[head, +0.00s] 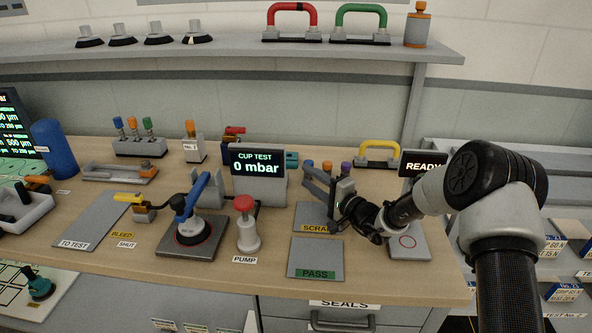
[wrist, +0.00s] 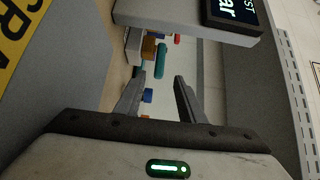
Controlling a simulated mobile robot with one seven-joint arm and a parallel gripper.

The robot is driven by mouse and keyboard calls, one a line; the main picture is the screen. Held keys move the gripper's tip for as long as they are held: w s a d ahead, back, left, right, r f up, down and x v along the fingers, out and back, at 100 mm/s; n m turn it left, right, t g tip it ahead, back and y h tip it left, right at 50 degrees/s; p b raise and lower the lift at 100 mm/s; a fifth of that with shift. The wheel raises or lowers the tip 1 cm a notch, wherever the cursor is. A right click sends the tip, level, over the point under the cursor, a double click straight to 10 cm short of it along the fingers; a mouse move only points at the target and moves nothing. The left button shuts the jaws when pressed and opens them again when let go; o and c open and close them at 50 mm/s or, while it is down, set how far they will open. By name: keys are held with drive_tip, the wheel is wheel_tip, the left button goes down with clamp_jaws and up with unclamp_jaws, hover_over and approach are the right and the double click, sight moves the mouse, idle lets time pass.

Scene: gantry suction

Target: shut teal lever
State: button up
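A small teal part (head: 291,160), which looks like the teal lever, shows at the right edge behind the cup test display. Most of it is hidden there in the head view. In the wrist view a teal bar (wrist: 160,60) lies beyond my fingertips, between orange-brown and red parts. I cannot tell its lever position. My gripper (head: 306,176) is above the right part of the bench, over the scrap plate, with its fingers pointing left. In the wrist view the fingers (wrist: 160,77) are apart with nothing between them.
The cup test display (head: 258,160) stands left of my gripper. A red-topped pump button (head: 245,222) and a blue-handled suction cup (head: 194,225) stand at the front. The scrap plate (head: 309,210) and pass plate (head: 315,258) lie below. A yellow handle (head: 379,150) is behind my gripper.

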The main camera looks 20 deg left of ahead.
sight(293, 167)
drive_tip(key=x, duration=0.7)
clamp_jaws()
